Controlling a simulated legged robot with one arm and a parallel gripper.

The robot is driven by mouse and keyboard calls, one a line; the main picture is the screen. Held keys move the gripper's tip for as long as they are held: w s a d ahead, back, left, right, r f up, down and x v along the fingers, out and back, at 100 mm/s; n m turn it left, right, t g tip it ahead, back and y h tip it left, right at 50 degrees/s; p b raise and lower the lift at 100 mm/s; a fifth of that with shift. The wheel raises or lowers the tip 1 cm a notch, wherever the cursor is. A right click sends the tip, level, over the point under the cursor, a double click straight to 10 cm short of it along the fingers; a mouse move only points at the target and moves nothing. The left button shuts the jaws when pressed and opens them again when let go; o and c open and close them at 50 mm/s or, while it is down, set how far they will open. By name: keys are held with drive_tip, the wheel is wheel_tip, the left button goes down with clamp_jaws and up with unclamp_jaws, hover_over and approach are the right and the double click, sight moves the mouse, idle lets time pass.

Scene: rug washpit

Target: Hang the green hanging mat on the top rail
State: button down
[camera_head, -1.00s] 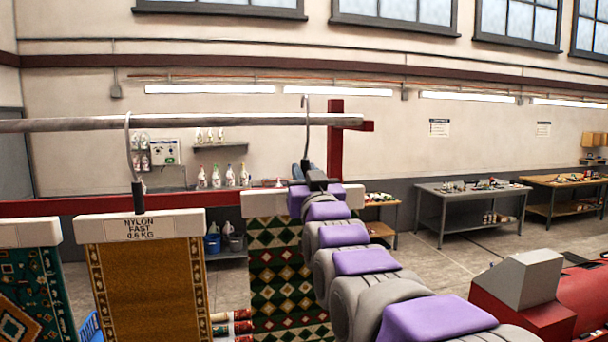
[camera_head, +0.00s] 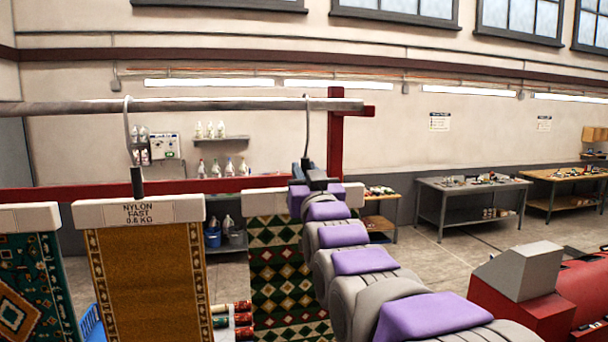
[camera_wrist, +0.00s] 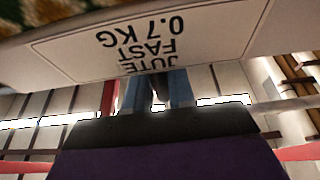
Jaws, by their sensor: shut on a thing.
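The held green mat (camera_head: 262,285) has a diamond pattern and a white header bar (camera_head: 262,203). My gripper (camera_head: 309,172) is shut on it near its top, at the foot of its hook (camera_head: 307,130). In the wrist view the header bar (camera_wrist: 150,45) reads "JUTE FAST 0.7 KG", upside down, beside the blue fingers (camera_wrist: 157,92). The hook's top is at the height of the grey top rail (camera_head: 230,106), near its right end. I cannot tell whether the hook bears on the rail. The mat's right part is hidden behind my arm.
A gold mat (camera_head: 150,280) labelled "NYLON FAST 0.6 KG" hangs by its hook from the rail to the left. A teal patterned mat (camera_head: 30,290) is farther left. A red post (camera_head: 335,145) stands near the rail's right end. Rolled rugs (camera_head: 232,320) lie low between the mats.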

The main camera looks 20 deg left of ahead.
drive_tip(key=c, duration=0.9)
unclamp_jaws()
drive_tip(key=shift+o, duration=0.2)
drive_tip(key=b+v, duration=0.3)
drive_tip(key=v, duration=1.4)
drive_tip(key=s+d+f+m+g+h+b, duration=0.1)
drive_tip(key=s+d+f+g+h+b, duration=0.3)
drive_tip(key=f, duration=0.8)
drive_tip(key=w+d+f+m+g+h+b, duration=0.1)
drive_tip(key=d+f+g+h+b, duration=0.1)
drive_tip(key=d+f, duration=0.75)
drive_tip(key=s+d+f+m+g+h+b, duration=0.1)
drive_tip(key=s+d+f+g+h+b, duration=0.2)
drive_tip(key=f, duration=1.2)
drive_tip(key=s+d+f+m+g+h+b, duration=0.1)
drive_tip(key=s+d+f+g+b, duration=0.2)
drive_tip(key=s+f, duration=0.5)
drive_tip(key=s+d+f+m+g+h+b, duration=0.1)
drive_tip(key=s+d+f+g, duration=0.5)
drive_tip(key=s, duration=0.9)
wheel_tip(320, 180, down, 3)
drive_tip(key=m+g+b, duration=0.1)
drive_tip(key=g+b, duration=0.1)
drive_tip(key=shift+s+f+g, duration=0.2)
drive_tip(key=shift+s+g, duration=0.1)
drive_tip(key=shift+s, duration=0.05)
